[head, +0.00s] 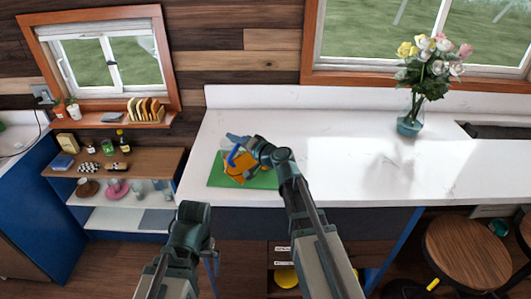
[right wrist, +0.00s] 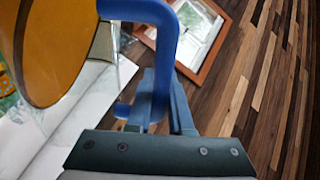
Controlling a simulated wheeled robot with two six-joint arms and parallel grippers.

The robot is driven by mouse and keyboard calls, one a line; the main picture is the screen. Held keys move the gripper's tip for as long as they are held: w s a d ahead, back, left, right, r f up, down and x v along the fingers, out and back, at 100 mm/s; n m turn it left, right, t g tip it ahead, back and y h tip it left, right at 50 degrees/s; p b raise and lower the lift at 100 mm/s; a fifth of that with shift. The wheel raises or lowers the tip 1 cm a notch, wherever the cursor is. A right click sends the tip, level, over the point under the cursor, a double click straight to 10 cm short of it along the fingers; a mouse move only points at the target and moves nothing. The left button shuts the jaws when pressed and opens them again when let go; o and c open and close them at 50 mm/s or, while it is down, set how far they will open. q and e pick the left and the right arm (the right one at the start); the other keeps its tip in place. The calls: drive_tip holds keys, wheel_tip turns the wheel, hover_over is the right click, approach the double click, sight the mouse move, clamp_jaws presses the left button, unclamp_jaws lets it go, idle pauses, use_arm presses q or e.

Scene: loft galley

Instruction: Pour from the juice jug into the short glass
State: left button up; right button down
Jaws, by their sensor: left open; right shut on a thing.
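The juice jug (head: 237,166) shows orange, with a blue handle, over the green mat (head: 262,182) on the white counter. My right gripper (head: 257,146) is shut on its handle. In the right wrist view, the blue handle (right wrist: 163,18) runs down between my right fingers (right wrist: 163,105), and the rounded amber body (right wrist: 42,45) fills the upper left. The jug looks tilted, but its exact angle is unclear. I cannot make out the short glass; my arm and the jug cover part of the mat. My left gripper (head: 213,268) is open and empty, low in front of the counter.
A flower vase (head: 409,123) stands on the counter at right, with clear counter between it and the mat. A wooden shelf unit (head: 150,163) with small items stands at left. A toast rack (head: 146,112) is on the sill. Stools (head: 467,250) are at lower right.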

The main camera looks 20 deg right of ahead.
sight(234, 149)
drive_tip(key=shift+w+d+r+m+p, duration=0.15)
drive_tip(key=shift+d+r+m+p, duration=0.05)
drive_tip(key=shift+r+m+p, duration=0.1)
idle(1.1)
drive_tip(key=s+a+f+n+b, duration=0.1)
drive_tip(key=a+f+n+b, duration=0.1)
drive_tip(key=f+b, duration=0.1)
drive_tip(key=shift+s, duration=0.4)
drive_tip(key=shift+a+r+n+t, duration=0.2)
drive_tip(key=shift+a+n+t, duration=0.1)
drive_tip(key=shift+n, duration=0.3)
drive_tip(key=shift+r, duration=0.15)
drive_tip(key=s+a+f+n+t+b, duration=0.1)
drive_tip(key=s+a+f+n+b, duration=0.3)
drive_tip(key=n+b, duration=0.4)
drive_tip(key=shift+s+a+f+t, duration=0.25)
drive_tip(key=shift+a+f, duration=0.4)
drive_tip(key=shift+a, duration=0.45)
drive_tip(key=shift+n, duration=0.3)
